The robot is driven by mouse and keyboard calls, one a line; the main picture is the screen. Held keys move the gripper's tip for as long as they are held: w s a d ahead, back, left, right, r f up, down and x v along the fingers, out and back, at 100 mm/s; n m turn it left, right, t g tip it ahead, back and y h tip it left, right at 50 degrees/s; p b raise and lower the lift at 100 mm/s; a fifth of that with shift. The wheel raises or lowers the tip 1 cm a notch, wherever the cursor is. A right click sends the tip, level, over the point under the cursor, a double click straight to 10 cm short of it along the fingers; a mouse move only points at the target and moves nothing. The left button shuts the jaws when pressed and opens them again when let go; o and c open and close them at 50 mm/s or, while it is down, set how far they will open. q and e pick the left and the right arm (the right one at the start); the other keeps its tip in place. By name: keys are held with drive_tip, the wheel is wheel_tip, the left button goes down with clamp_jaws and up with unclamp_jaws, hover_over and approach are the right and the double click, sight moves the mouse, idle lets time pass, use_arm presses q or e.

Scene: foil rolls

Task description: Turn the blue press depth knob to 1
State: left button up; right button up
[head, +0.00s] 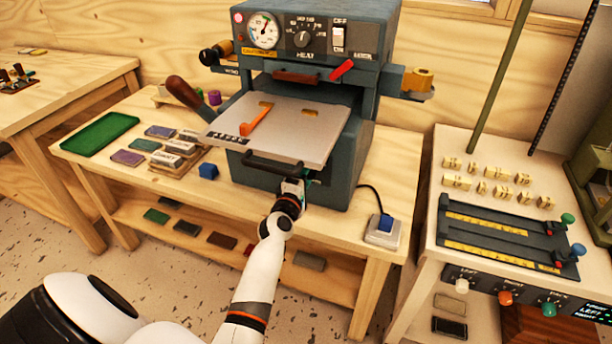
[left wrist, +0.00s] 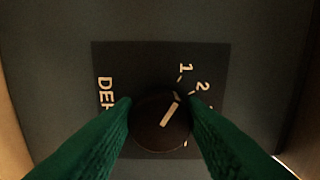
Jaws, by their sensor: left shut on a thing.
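The blue-grey press (head: 335,165) stands on the wooden table. Its depth knob (left wrist: 150,133) is dark and round with a white pointer line, on a black plate (left wrist: 112,62) marked "DEP…", 1 and 2. The pointer slants up and right, towards the side with 1 and 2, and looks nearer 1; its exact alignment is hard to tell. My left gripper (head: 293,187) is at the press's lower front. In the left wrist view, its green fingers (left wrist: 160,112) are shut on the knob from both sides. In the head view the gripper hides the knob. My right gripper is not in view.
A black bar handle (head: 270,168) and the pale press plate (head: 290,145) jut out just above my left gripper. A blue block (head: 208,171) lies left of the press. A small blue-topped box (head: 384,232) with a cable stands right. A side bench (head: 455,150) is farther right.

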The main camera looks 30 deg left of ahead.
use_arm(q)
drive_tip(key=o, duration=1)
drive_tip(key=v, duration=1.2)
drive_tip(key=shift+a+f, duration=0.1)
